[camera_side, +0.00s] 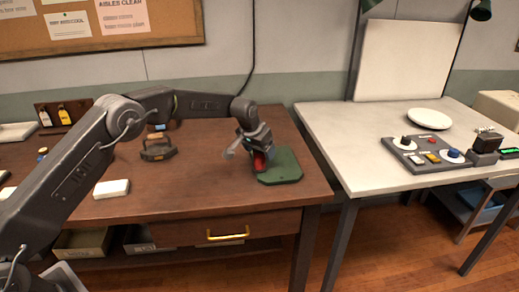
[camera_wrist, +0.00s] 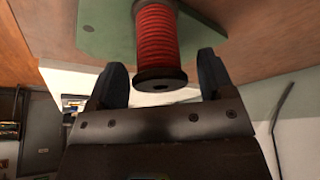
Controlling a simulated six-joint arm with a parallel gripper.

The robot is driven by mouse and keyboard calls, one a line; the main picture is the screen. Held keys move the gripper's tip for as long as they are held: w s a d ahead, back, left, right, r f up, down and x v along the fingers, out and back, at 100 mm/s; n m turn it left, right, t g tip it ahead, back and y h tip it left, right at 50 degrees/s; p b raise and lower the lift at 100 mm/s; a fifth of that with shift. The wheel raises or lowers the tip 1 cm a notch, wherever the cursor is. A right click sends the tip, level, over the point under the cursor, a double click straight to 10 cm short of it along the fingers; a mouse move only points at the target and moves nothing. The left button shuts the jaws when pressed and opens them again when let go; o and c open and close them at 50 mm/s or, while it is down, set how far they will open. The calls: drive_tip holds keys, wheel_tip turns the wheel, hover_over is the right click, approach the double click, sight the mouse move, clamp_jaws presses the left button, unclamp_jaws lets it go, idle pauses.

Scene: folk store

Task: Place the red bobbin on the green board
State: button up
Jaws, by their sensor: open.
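The red bobbin (camera_side: 260,161) is at the left edge of the green board (camera_side: 285,169) in the side view, partly hidden by my gripper (camera_side: 253,148). In the wrist view the bobbin (camera_wrist: 157,35) shows red winding and a dark end flange facing me, with the green board (camera_wrist: 108,28) behind it. My gripper (camera_wrist: 162,65) is open, its two dark fingers on either side of the bobbin's near end, with visible gaps.
The brown wooden table (camera_side: 205,195) has clear room in front. A dark handled object (camera_side: 158,150) and a white block (camera_side: 111,188) lie to the left. A pale table (camera_side: 345,140) on the right holds a white plate (camera_side: 429,119) and a control panel (camera_side: 425,155).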

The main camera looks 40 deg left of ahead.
drive_tip(key=shift+r, duration=0.3)
drive_tip(key=v, duration=1.2)
drive_tip(key=s+r, duration=0.5)
drive_tip(key=s, duration=0.4)
drive_tip(key=s+r, duration=0.6)
drive_tip(key=s, duration=0.4)
drive_tip(key=s+f, duration=0.3)
drive_tip(key=s, duration=0.8)
drive_tip(key=s+d+f+t, duration=0.1)
drive_tip(key=s+f, duration=0.2)
drive_tip(key=s, duration=0.7)
drive_tip(key=shift+s+d, duration=0.2)
drive_tip(key=shift+s, duration=0.2)
